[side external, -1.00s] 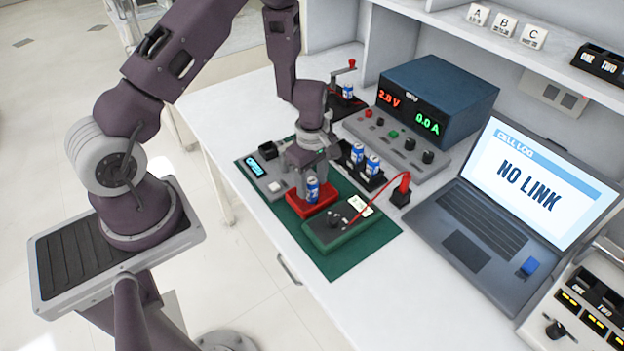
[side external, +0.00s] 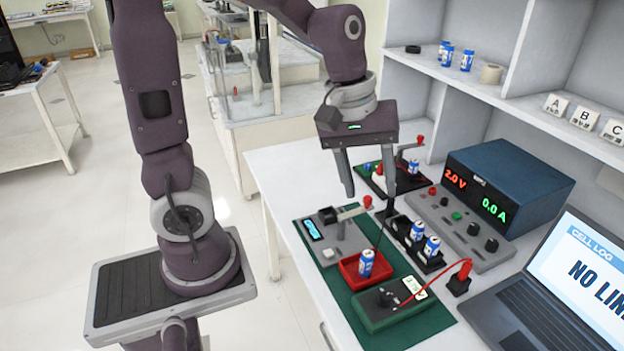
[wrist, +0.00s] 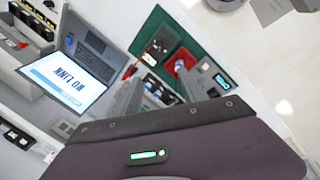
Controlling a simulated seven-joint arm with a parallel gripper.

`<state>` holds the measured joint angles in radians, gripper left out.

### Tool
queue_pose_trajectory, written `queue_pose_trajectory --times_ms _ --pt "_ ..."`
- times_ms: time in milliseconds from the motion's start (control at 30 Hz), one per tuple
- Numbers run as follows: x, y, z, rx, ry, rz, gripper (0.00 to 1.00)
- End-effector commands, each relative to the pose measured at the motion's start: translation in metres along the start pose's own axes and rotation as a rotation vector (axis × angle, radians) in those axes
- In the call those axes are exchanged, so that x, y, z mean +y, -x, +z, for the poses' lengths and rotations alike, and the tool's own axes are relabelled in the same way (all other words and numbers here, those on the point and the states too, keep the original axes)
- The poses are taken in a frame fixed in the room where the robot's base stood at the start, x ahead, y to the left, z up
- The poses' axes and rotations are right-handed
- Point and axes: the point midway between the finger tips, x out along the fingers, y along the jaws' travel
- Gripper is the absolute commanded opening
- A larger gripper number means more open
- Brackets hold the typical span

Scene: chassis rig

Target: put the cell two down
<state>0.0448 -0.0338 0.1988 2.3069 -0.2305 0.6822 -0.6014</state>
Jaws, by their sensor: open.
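A blue and white cell (side external: 366,263) stands upright in the red tray (side external: 349,275) on the green mat. I cannot read a number on it. My gripper (side external: 370,202) is open and empty, raised above the bench behind the tray, with its fingers pointing down and apart from the cell. In the wrist view the open fingers (wrist: 160,88) also show, with the red tray (wrist: 181,64) beyond them. Two more cells, a far one (side external: 417,231) and a near one (side external: 431,248), stand in the black rack (side external: 401,225) to the right of the tray.
A green meter box (side external: 385,309) with a red lead is in front of the tray. A grey unit with a lever (side external: 330,240) is behind it. The blue power supply (side external: 508,185) and laptop (side external: 530,310) stand to the right. Another cell (side external: 413,167) sits in the back fixture.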

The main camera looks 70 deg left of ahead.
Motion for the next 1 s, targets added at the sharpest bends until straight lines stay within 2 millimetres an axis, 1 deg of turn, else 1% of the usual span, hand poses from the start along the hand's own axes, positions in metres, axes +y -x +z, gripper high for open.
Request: queue_pose_trajectory --times_ms 33,100,200,300,433,1000 --pt "-0.008 0.028 0.019 0.039 -0.168 0.045 0.5" --pt "-0.028 0.056 0.045 0.105 -0.423 0.07 0.5" --pt "-0.057 0.076 0.07 0.207 -0.709 0.061 0.5" --pt "-0.076 0.084 0.082 0.279 -0.877 0.033 0.5" --pt "-0.084 0.085 0.087 0.308 -0.949 0.014 0.5" --pt "-0.084 0.086 0.086 0.307 -0.946 0.016 0.5"
